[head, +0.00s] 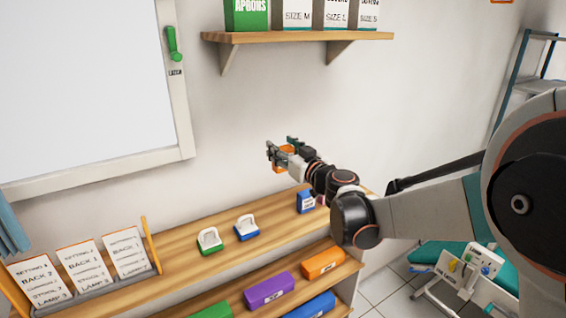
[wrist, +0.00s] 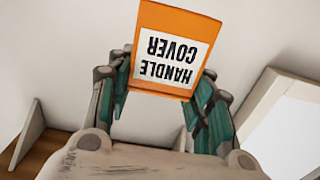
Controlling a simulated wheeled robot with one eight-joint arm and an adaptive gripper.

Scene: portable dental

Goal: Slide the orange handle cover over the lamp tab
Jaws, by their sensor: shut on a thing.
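The orange handle cover (wrist: 187,18) fills the top middle of the wrist view. Its white label reads "HANDLE COVER", upside down. My gripper (wrist: 162,98) is shut on it, with a green finger on each side. In the head view my gripper (head: 285,153) holds the orange handle cover (head: 286,149) in the air in front of the wall, above the wooden shelf unit. The fingers partly hide the cover there. I do not see a lamp or a lamp tab in either view.
Below is the shelf unit (head: 180,250) with card holders, two small handled blocks and a blue box (head: 305,201). A wall shelf (head: 300,37) with boxes is above. A window with a green latch (head: 173,45) is at left. A teal couch (head: 428,250) is at lower right.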

